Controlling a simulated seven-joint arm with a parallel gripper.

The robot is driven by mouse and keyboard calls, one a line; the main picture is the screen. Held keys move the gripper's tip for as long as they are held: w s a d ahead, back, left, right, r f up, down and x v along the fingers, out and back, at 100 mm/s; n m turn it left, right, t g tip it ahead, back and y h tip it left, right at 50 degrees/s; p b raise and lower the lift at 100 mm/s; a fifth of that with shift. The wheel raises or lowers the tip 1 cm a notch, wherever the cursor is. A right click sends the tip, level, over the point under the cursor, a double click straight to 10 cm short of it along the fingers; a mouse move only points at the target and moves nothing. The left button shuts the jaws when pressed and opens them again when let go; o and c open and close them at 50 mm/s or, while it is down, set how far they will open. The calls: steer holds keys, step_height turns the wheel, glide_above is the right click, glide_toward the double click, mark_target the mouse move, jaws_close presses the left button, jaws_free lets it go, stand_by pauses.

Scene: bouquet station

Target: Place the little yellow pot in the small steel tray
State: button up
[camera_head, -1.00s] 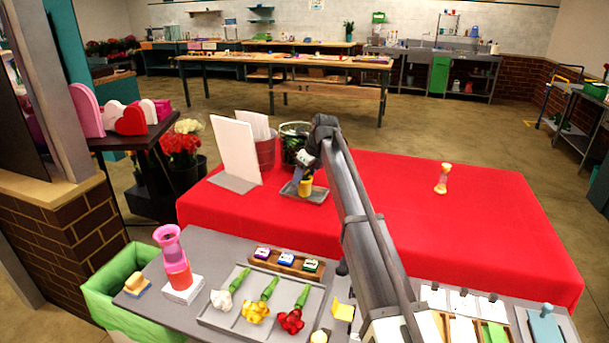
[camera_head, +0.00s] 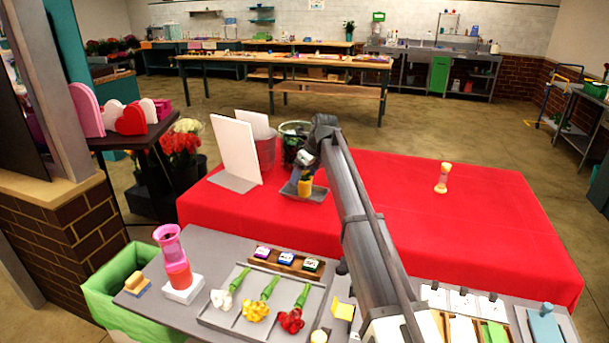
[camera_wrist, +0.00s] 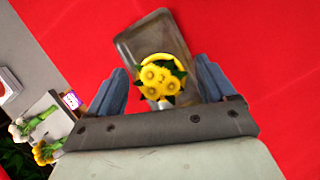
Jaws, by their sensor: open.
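The little yellow pot (camera_head: 305,187) stands upright in the small steel tray (camera_head: 316,196) on the red-covered table. In the wrist view, yellow flowers with green leaves fill the pot (camera_wrist: 160,58), and the tray (camera_wrist: 134,42) lies under it. My gripper (camera_head: 299,176) is just above the pot in the head view. In the wrist view my gripper (camera_wrist: 163,88) is open, with one finger on each side of the flowers and a gap to both. The pot's lower part is hidden from the wrist camera by its flowers.
A white board (camera_head: 236,150) and a dark-rimmed glass container (camera_head: 294,140) stand behind the tray. An hourglass-shaped object (camera_head: 442,178) stands on the right of the red cloth (camera_head: 400,200), which is otherwise clear. The grey front table holds a flower tray (camera_head: 235,318).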

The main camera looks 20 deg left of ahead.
steer(key=v, duration=1.2)
